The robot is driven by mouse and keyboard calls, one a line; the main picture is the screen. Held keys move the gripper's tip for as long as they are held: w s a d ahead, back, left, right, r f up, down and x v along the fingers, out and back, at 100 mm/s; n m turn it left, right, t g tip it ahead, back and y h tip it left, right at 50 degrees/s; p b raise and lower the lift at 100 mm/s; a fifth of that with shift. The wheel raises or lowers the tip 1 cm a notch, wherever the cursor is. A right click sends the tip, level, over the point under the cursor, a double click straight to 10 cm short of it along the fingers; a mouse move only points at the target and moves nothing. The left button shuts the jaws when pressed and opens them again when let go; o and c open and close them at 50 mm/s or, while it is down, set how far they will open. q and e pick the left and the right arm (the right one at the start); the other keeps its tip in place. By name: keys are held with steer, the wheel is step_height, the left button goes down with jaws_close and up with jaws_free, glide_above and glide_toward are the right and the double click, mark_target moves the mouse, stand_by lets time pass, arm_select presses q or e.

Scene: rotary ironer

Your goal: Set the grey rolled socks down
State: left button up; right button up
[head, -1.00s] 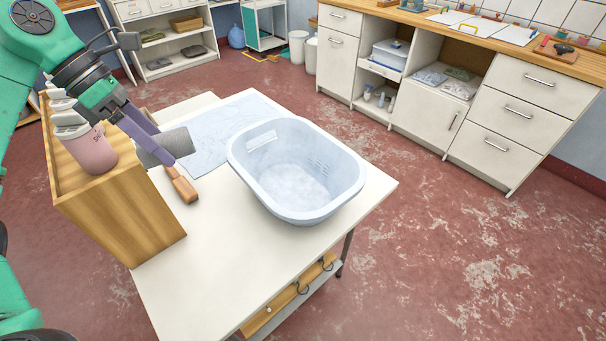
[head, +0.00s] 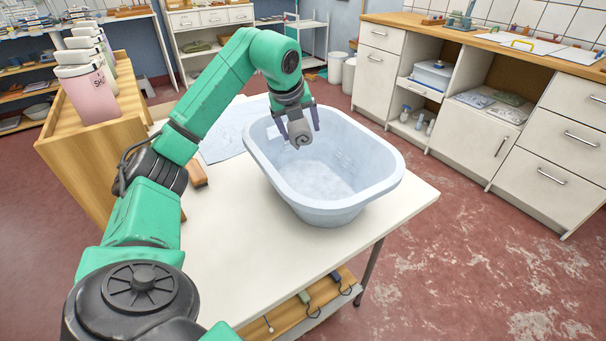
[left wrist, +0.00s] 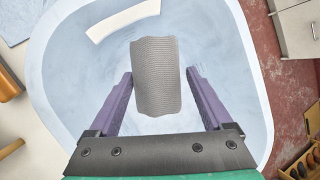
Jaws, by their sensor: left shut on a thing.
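The grey rolled socks (head: 300,134) are between the purple fingers of my left gripper (head: 296,126), which is shut on them. In the head view they hang over the far left part of the pale blue basin (head: 340,209), with the spiral end of the roll facing me. In the left wrist view the ribbed grey roll (left wrist: 157,76) lies between the two fingers, with the basin's inside (left wrist: 90,75) behind it. The basin looks empty. I cannot tell how far above its bottom the socks are. My right gripper is not in view.
The basin stands on a white table (head: 235,235). A pale blue cloth (head: 222,143) lies behind it. A wooden box (head: 92,143) with pink and white bottles (head: 88,95) stands left. The table front is clear. White cabinets (head: 460,130) stand at the back right.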

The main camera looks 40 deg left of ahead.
mark_target(290, 138)
arm_select(q)
step_height(290, 138, down, 10)
steer(key=shift+r+b, duration=0.1)
steer(key=shift+b, duration=0.8)
steer(key=shift+f, duration=0.4)
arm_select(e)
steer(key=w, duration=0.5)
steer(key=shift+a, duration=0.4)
arm_select(q)
steer(key=shift+f, duration=0.1)
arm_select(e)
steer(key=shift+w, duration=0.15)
arm_select(q)
steer(key=o, duration=1.1)
steer(key=shift+r, duration=0.25)
steer(key=p+v, duration=0.1)
steer(key=v, duration=1)
steer(key=shift+r, duration=0.2)
steer(key=shift+s+d+r, duration=0.1)
steer(key=shift+s+r, duration=0.1)
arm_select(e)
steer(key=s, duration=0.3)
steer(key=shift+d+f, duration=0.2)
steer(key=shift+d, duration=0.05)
